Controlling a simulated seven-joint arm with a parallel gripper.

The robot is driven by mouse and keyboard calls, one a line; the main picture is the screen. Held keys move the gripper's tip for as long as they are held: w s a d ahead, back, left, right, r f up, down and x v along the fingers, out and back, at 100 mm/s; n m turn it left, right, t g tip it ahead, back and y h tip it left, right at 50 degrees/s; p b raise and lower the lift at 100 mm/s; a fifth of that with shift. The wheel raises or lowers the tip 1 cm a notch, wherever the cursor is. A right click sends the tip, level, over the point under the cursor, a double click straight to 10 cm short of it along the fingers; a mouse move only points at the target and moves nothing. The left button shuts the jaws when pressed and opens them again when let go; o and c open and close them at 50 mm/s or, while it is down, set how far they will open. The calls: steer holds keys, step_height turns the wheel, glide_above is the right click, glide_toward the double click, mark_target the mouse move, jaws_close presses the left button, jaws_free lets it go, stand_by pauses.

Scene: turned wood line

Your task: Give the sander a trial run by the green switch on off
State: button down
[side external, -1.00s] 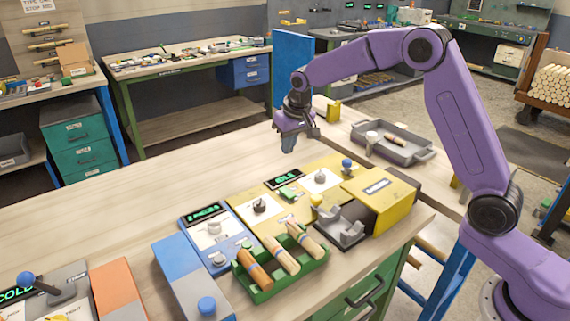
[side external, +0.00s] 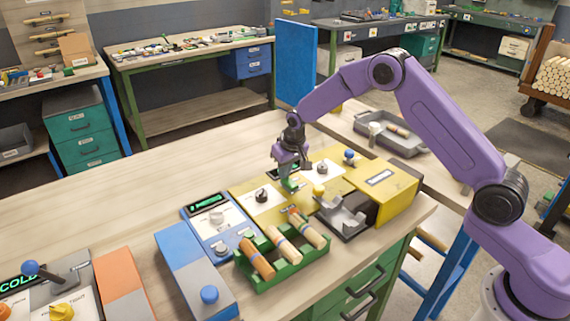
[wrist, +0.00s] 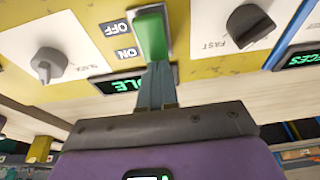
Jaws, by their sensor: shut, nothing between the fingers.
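In the side view my gripper (side external: 289,184) is low over the yellow panel (side external: 262,205) and partly hides the switch. A green-lettered display (wrist: 130,84), partly hidden by the fingers, seems to end in "LE". The yellow machine housing (side external: 383,190) is right of the panel.
Dark knobs flank the switch: one knob (wrist: 250,25) marked FAST, another knob (wrist: 48,64) opposite. A green rack (side external: 270,284) with wooden pieces and a blue panel (side external: 214,226) stand nearby. A grey tray (side external: 402,137) lies behind.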

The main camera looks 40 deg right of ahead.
mark_target(288, 182)
stand_by(0.3)
steer(key=shift+w+f, duration=0.1)
steer(key=shift+f, duration=0.15)
steer(key=shift+r, duration=0.1)
steer(key=shift+s+r, duration=0.35)
steer(key=shift+s, duration=0.4)
steer(key=shift+w+r, duration=0.1)
steer(key=shift+r, duration=0.25)
step_height(288, 182, up, 13)
steer(key=shift+s, duration=0.3)
steer(key=shift+r, duration=0.1)
